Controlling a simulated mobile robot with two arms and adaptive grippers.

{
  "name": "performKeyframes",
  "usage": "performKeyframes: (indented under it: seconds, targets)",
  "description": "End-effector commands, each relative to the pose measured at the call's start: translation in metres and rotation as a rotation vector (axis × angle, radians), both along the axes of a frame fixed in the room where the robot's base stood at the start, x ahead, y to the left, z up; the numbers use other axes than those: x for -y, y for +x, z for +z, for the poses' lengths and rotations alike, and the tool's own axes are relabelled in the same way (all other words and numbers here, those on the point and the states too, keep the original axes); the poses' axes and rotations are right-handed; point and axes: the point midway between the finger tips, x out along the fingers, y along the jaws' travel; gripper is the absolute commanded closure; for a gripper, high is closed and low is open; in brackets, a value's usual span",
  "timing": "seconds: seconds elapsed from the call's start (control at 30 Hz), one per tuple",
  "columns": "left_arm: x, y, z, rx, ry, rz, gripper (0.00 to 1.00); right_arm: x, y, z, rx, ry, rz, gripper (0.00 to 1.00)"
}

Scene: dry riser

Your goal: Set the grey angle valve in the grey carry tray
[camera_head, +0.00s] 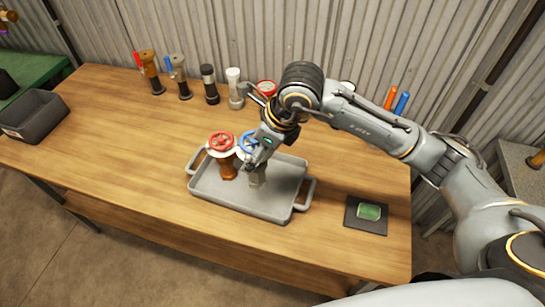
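The grey carry tray (275,205) lies on the wooden bench, with a handle at each end. A grey angle valve (258,178) with a blue handwheel (247,141) is upright inside or just over the tray; my gripper partly hides it, and I cannot tell whether its base touches the tray floor. A brown valve with a red handwheel (221,141) stands in the tray to its left. My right gripper (262,154) is at the grey valve's upper right side; whether its fingers are closed on the valve is unclear. My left gripper is out of view.
Several hose fittings, including a brown one (151,74) and a white one (235,88), stand along the bench's back edge. A dark grey bin (36,117) is at the left end. A black pad with a green piece (369,212) lies right of the tray. The bench's left middle is clear.

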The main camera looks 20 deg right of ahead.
Motion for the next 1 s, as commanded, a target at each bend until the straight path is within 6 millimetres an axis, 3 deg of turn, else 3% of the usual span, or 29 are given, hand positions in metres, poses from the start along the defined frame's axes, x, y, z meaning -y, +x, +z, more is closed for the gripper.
performKeyframes:
  seconds: [0.2,0.53,0.77,1.0]
  targets:
    - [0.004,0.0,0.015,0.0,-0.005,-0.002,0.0,0.029,0.017,-0.035,-0.002,0.001,-0.002,0.82]
    - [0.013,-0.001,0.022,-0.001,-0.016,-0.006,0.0,0.047,0.028,-0.06,0.001,-0.001,-0.002,0.82]
    - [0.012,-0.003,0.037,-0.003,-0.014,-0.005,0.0,0.045,0.028,-0.087,0.001,0.003,0.001,0.82]
    - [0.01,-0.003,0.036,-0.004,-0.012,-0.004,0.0,0.045,0.028,-0.09,0.004,0.002,0.002,0.82]
